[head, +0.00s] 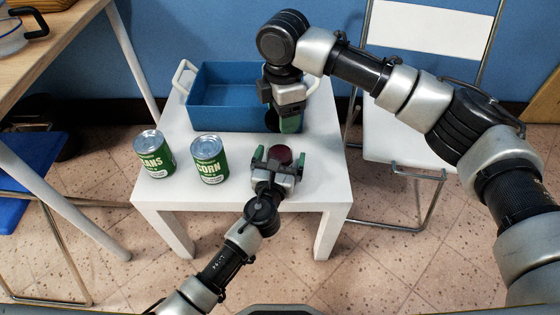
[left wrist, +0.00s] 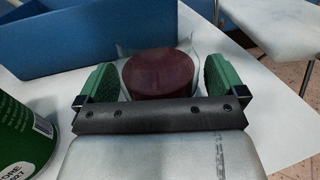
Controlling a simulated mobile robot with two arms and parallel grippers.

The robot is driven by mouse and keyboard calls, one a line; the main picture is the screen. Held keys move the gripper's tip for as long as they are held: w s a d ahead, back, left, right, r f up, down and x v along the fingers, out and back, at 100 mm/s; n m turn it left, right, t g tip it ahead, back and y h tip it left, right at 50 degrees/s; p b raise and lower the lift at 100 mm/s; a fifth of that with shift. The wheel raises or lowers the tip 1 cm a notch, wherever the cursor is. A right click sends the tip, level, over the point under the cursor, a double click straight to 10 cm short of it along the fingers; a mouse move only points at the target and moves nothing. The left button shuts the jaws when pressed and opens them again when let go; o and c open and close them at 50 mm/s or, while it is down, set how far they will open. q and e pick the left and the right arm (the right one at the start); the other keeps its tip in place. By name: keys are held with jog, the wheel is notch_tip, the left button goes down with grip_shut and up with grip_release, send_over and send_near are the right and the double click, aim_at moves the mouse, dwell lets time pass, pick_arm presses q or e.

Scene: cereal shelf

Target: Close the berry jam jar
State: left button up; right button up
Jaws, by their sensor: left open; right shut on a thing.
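The berry jam jar (head: 280,154) is a clear glass with dark red jam, upright on the white table, and no lid shows on it. My left gripper (head: 279,159) is open with a green finger on either side of the jar. In the left wrist view the jar (left wrist: 158,72) stands between the fingers, with a visible gap at least on the left. My right gripper (head: 289,122) hangs above the table behind the jar, pointing down, shut on a dark round thing (head: 272,119) that looks like a lid, mostly hidden by the gripper.
A bean can (head: 153,155) and a corn can (head: 209,160) stand left of the jar on the white table (head: 240,192). A blue crate (head: 222,115) with white handles is at the back. A white folding chair (head: 400,140) stands at the right, a wooden table (head: 55,40) at the left.

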aim_at(283, 144)
pick_arm(q)
jog(key=c, duration=1.4)
pick_arm(e)
jog(key=shift+f, duration=2.5)
jog(key=shift+f, duration=0.15)
jog(key=shift+f, duration=0.75)
jog(key=shift+f, duration=0.55)
